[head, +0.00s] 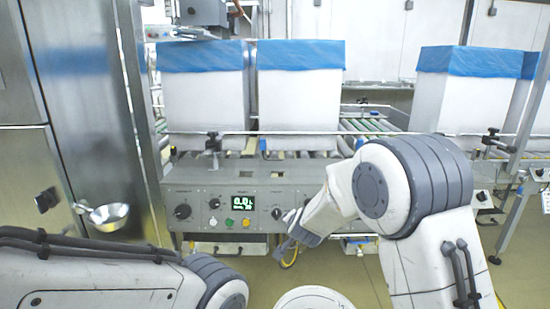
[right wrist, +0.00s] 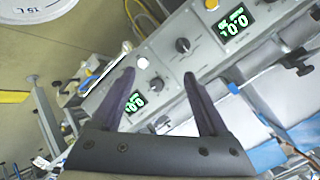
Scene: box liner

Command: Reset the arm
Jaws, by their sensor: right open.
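My right arm (head: 420,175) comes in from the right in the head view, bent at its elbow, with its forearm pointing down and left in front of the control panel (head: 270,192). In the right wrist view my right gripper (right wrist: 159,76) is open, its two dark fingers apart with nothing between them. The panel (right wrist: 168,62), with knobs and green displays, shows beyond the fingertips. My left arm (head: 110,283) lies low across the bottom left of the head view. Its gripper is out of view.
Two white boxes with blue liners (head: 205,95) (head: 300,95) stand on the roller conveyor (head: 365,125) behind the panel. Another lined box (head: 465,100) stands at the right. A steel cabinet (head: 85,110) with a metal bowl (head: 107,216) is at the left.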

